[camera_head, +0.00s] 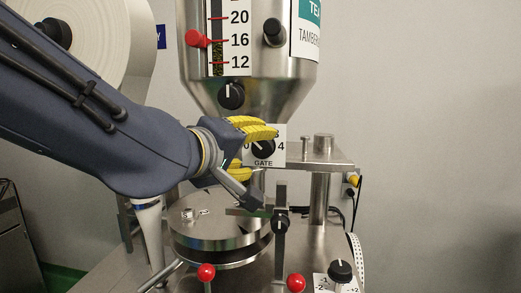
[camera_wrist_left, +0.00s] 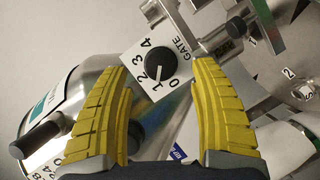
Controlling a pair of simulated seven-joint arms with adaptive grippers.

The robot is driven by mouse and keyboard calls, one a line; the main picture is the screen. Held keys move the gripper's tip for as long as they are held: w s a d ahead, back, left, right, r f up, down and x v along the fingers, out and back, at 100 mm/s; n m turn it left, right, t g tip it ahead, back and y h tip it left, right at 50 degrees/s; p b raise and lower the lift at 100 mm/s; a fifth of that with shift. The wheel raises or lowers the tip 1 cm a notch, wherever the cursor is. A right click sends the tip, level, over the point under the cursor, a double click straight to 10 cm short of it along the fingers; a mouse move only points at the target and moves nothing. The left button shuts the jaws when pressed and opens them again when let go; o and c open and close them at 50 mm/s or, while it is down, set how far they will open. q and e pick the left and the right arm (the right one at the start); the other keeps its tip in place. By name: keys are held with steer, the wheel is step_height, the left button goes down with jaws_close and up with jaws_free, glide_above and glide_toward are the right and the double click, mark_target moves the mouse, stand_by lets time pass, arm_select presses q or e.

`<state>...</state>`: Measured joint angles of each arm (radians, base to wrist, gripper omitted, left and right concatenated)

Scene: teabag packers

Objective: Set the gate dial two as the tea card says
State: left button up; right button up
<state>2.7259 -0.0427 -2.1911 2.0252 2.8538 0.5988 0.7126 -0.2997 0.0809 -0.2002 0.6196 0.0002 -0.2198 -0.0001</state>
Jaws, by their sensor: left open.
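The gate dial (camera_head: 262,148) is a black knob on a white plate marked GATE, below the steel hopper. In the left wrist view the dial (camera_wrist_left: 159,66) shows numbers 0 to 4, and its white mark points at about 1. My left gripper (camera_head: 262,153) is open in front of the plate and hides part of it. In the left wrist view its yellow fingers (camera_wrist_left: 162,75) stand apart on either side of the dial; I see no clear contact. My right gripper is out of view.
Above are a level scale (camera_head: 241,40) with a red pointer (camera_head: 196,39) and a black knob (camera_head: 231,96). Below are a round steel table (camera_head: 214,237) and red ball levers (camera_head: 206,272). Another dial (camera_head: 341,271) sits at lower right. The right side is clear wall.

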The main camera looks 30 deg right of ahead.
arm_select(q)
steer(key=v, duration=0.7)
steer(key=shift+s+a, duration=0.1)
steer(key=shift+a, duration=0.05)
